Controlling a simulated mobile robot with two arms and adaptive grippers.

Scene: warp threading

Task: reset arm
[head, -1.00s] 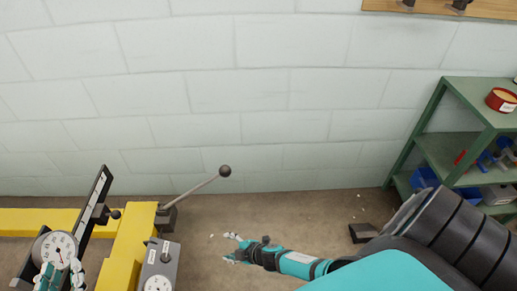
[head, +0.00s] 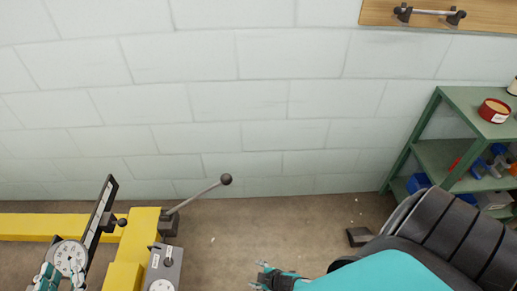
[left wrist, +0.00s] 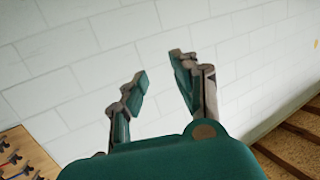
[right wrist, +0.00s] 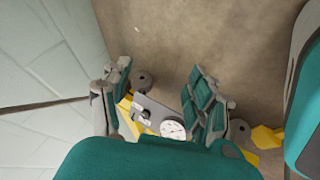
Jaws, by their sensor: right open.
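My right gripper (head: 264,276) shows at the bottom middle of the head view, over bare floor. In the right wrist view its two teal fingers (right wrist: 158,78) are spread apart with nothing gripped between them. My left gripper (head: 62,279) shows in part at the bottom left of the head view, in front of a white dial (head: 70,257). In the left wrist view its fingers (left wrist: 158,64) are apart and empty, with the pale block wall beyond them.
A yellow frame (head: 125,272) with a long-handled lever (head: 197,195) and a grey gauge box (head: 166,266) stands at lower left. A green shelf (head: 463,95) stands at right, below a wooden wall board (head: 480,18). The floor between is mostly clear.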

